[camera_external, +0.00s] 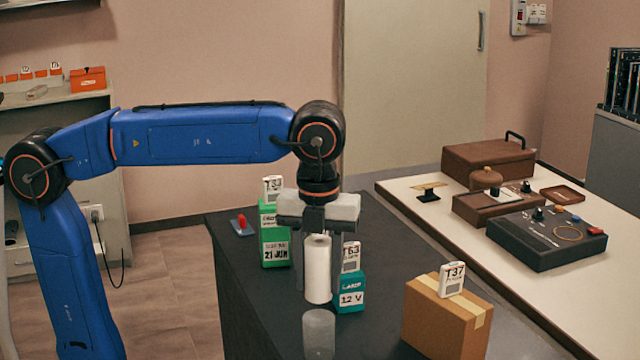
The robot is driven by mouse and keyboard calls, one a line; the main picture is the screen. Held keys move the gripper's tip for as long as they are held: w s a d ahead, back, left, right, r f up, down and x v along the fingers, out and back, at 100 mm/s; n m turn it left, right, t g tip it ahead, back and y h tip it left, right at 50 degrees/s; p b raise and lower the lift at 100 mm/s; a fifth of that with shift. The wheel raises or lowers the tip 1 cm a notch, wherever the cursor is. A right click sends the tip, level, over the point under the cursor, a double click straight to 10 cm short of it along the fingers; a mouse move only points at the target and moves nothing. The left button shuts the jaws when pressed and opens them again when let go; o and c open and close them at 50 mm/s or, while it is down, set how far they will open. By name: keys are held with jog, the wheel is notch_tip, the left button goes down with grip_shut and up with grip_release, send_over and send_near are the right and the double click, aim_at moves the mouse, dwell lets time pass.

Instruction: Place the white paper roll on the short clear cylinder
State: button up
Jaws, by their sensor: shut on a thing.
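The white paper roll (317,272) stands upright between the fingers of my gripper (318,258), which points straight down and is shut on it. The short clear cylinder (319,331) is on the dark table in front of the roll, nearer the camera; its lower part is cut off by the picture's bottom edge. In this view the roll's lower end shows just above the cylinder's top. I cannot tell whether the roll is held above the table or rests on it.
A green box (275,243) stands left of my gripper, a teal box (350,293) close to its right. A cardboard box (447,318) with a white tag is at front right. A red-knobbed item (242,224) is at the dark table's (262,310) back left. A pale bench (425,207) holds instruments.

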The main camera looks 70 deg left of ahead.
aim_at(318, 241)
jog(key=shift+f, duration=2.15)
jog(key=shift+f, duration=0.1)
jog(key=o, duration=1.1)
notch_tip(318, 241, up, 12)
jog(key=shift+r, duration=0.15)
jog(key=shift+a, duration=0.1)
